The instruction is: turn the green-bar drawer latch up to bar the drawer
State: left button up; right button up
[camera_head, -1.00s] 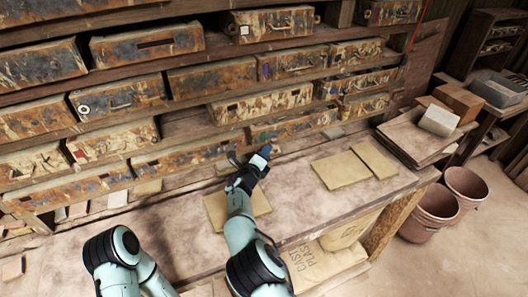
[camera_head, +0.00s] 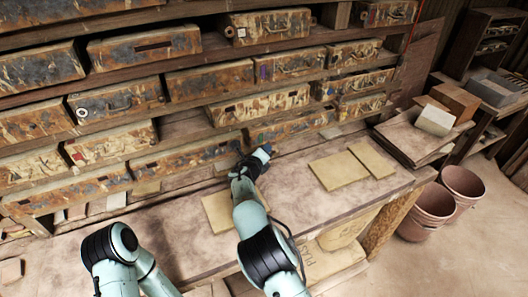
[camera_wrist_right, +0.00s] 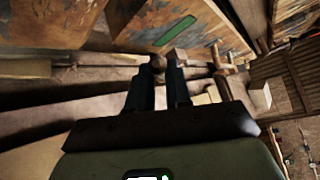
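The drawer front with a green bar (camera_wrist_right: 175,31) fills the upper part of the right wrist view, tilted. In the head view this drawer (camera_head: 292,127) is in the lowest row, partly behind my right gripper (camera_head: 262,153). In the wrist view, my right gripper (camera_wrist_right: 160,80) has its two dark fingers apart, pointing at the drawer's lower edge. A small brown knob-like piece (camera_wrist_right: 157,62) and a square-ended wooden block (camera_wrist_right: 176,55) show at the fingertips. I cannot tell which is the latch, or whether the fingers touch it. My left gripper is out of view.
Other stained drawers (camera_head: 187,157) sit in the rack around it. The bench (camera_head: 310,205) below holds flat tan slabs (camera_head: 338,170). Stacked boards (camera_head: 415,138) stand at the right, with two buckets (camera_head: 430,212) on the floor. The bench front is mostly clear.

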jog(key=shift+o, duration=1)
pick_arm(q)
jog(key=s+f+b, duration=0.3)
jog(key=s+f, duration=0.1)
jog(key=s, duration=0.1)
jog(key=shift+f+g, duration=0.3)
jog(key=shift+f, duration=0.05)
pick_arm(e)
jog(key=v, duration=1.3)
jog(key=shift+s, duration=0.2)
jog(key=shift+a, duration=0.1)
